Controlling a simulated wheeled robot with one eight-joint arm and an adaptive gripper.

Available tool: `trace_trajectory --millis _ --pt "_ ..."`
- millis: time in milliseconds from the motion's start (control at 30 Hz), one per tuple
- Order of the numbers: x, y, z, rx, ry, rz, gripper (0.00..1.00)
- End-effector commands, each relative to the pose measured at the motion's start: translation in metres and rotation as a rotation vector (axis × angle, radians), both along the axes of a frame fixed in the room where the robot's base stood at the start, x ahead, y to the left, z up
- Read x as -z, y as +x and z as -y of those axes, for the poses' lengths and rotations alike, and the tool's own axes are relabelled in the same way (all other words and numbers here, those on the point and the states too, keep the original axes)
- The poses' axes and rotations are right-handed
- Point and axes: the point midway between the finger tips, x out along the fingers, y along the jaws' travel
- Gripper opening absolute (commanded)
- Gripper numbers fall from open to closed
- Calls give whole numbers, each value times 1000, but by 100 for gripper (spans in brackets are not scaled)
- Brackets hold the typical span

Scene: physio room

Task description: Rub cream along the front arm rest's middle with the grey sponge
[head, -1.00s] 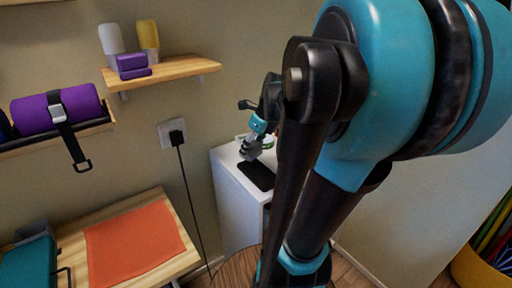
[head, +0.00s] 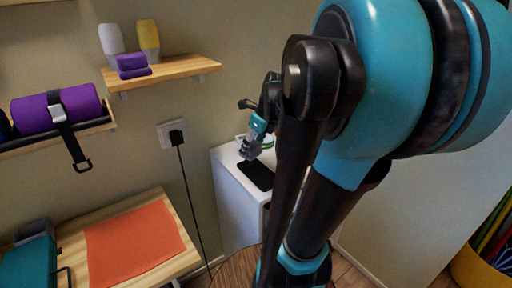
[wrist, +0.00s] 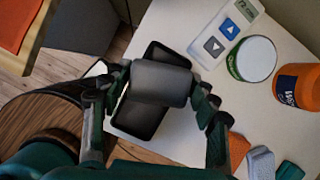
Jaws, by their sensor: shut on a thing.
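The grey sponge (wrist: 160,83) is a rounded block between the two fingers of my gripper (wrist: 160,92) in the wrist view. My gripper is shut on it, over a flat black slab (wrist: 140,119) on a white cabinet top. The sponge covers part of the slab; I cannot tell whether they touch. In the head view my gripper (head: 250,150) is small, above the cabinet beside my arm. A white-lidded round tub with a green side (wrist: 252,59) stands right of the sponge. No cream shows on the sponge. I cannot make out the front arm rest in either view.
The white cabinet (head: 232,190) also carries a handset with arrow buttons (wrist: 228,32), an orange jar (wrist: 298,88) and small orange, grey and teal blocks. A round wooden top (wrist: 40,125) lies left of it. A wall shelf (head: 170,74) is above left.

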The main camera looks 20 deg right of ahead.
Motion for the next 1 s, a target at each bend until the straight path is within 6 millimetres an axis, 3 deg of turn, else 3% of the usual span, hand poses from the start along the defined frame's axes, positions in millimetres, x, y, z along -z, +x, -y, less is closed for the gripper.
trace_trajectory --millis 167,600,800,1000 --pt "-9 23 12 2 0 0 36" --pt "-35 129 80 2 0 0 36" --pt "-37 150 97 2 0 1 36" --pt "-30 154 100 0 1 1 36"
